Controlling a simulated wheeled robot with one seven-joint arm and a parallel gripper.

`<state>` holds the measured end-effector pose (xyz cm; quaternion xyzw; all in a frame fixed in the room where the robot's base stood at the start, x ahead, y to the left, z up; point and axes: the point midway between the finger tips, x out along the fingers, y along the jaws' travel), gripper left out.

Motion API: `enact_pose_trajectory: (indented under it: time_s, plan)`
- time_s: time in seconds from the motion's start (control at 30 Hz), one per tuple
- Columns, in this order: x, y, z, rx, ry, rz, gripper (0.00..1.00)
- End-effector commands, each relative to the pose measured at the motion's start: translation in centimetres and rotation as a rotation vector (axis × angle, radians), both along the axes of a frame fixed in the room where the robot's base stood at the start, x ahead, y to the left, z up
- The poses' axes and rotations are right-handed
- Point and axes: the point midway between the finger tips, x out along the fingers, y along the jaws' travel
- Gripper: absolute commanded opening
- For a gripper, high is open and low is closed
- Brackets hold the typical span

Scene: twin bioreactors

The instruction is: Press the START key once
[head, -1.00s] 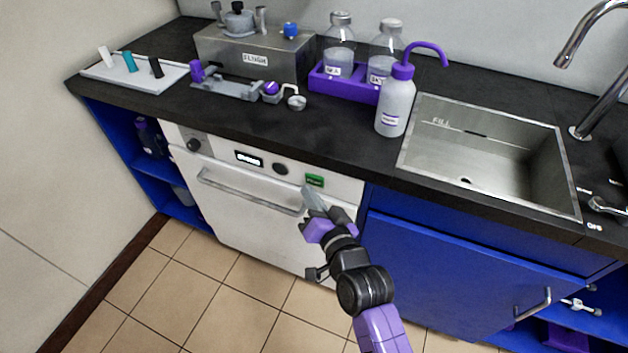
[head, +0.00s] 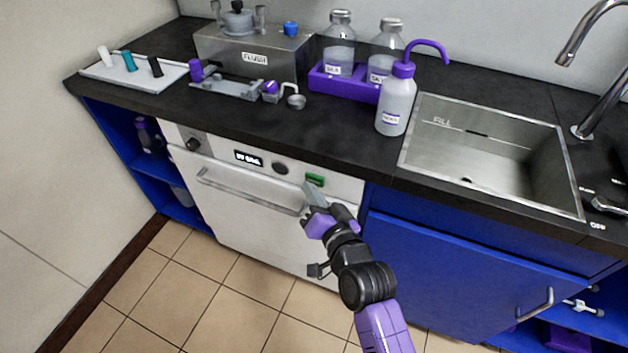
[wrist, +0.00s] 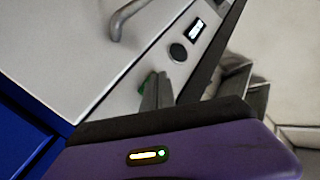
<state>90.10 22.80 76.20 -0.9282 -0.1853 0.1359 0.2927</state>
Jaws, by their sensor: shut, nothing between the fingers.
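The green START key (head: 315,179) sits at the right end of the white appliance's front panel (head: 225,150). Its label is too small to read. My gripper (head: 309,188) is shut and empty, its fingertips at the key's lower left edge in the head view. In the wrist view the shut fingers (wrist: 158,84) cover most of the green key (wrist: 147,85), leaving only a sliver showing. I cannot tell whether the tips touch it.
The panel also has a lit display (head: 249,158), a dark round knob (head: 280,168) and a bar handle (head: 245,194) below. The black counter (head: 330,135) overhangs the panel. A blue cabinet door (head: 440,265) is to the right.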

Motion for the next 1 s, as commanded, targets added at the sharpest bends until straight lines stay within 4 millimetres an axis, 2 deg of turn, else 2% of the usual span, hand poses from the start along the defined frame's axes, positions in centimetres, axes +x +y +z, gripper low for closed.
enact_pose_trajectory:
  time_s: [1.0]
  plan:
    - [0.79, -0.31, 0.02, 0.000, 0.000, -0.001, 0.00]
